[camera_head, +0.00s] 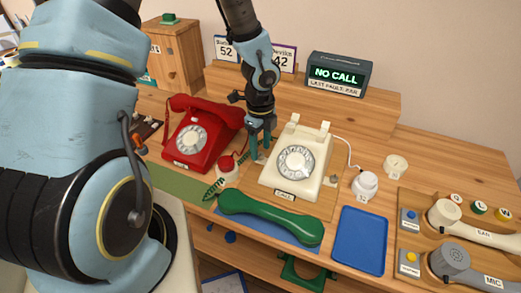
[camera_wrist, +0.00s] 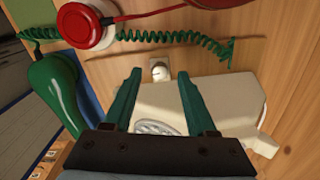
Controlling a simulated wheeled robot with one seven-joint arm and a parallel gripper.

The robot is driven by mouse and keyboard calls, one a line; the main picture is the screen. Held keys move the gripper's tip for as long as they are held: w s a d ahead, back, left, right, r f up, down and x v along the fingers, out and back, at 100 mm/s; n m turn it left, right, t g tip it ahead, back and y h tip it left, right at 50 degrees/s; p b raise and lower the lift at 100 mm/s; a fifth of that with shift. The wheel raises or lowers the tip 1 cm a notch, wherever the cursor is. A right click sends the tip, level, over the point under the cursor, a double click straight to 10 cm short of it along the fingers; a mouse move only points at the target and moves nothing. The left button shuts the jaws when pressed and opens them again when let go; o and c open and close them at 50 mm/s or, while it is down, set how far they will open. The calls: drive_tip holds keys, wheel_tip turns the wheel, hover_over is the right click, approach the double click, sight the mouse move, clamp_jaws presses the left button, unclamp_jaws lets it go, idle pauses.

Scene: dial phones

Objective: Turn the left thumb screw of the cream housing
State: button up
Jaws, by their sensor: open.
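The cream housing (camera_head: 316,165) is a dial phone standing in the middle of the desk, and it also shows in the wrist view (camera_wrist: 225,105). Its left thumb screw (camera_wrist: 160,70) is a small pale knob on a wooden-coloured tab at the housing's left side. In the head view I cannot make this screw out clearly behind my fingers. My gripper (camera_head: 262,152) points down at the housing's left side. In the wrist view my gripper (camera_wrist: 162,76) is open, with the screw between the two green fingertips, apart from both. I cannot tell the height gap.
A red phone (camera_head: 200,135) stands to the left. A red-topped white cup (camera_head: 228,166) and a green coiled cord (camera_head: 214,188) lie close to my gripper. A green handset (camera_head: 270,217) lies in front. A blue tray (camera_head: 361,240) is at right. The display (camera_head: 338,75) reads "NO CALL".

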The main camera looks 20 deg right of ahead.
sight(260, 154)
wheel_tip(260, 154, up, 9)
idle(0.3)
drive_tip(key=a+r+n, duration=0.4)
drive_tip(key=a+n, duration=0.8)
drive_tip(key=n, duration=0.2)
drive_tip(key=w+a+r+n+t, duration=0.1)
drive_tip(key=a+r+n, duration=0.4)
drive_tip(key=a+n, duration=0.8)
drive_tip(key=shift+a+n+t, duration=0.2)
drive_tip(key=shift+n+t, duration=0.1)
drive_tip(key=shift+n, duration=0.3)
drive_tip(key=shift+w, duration=0.1)
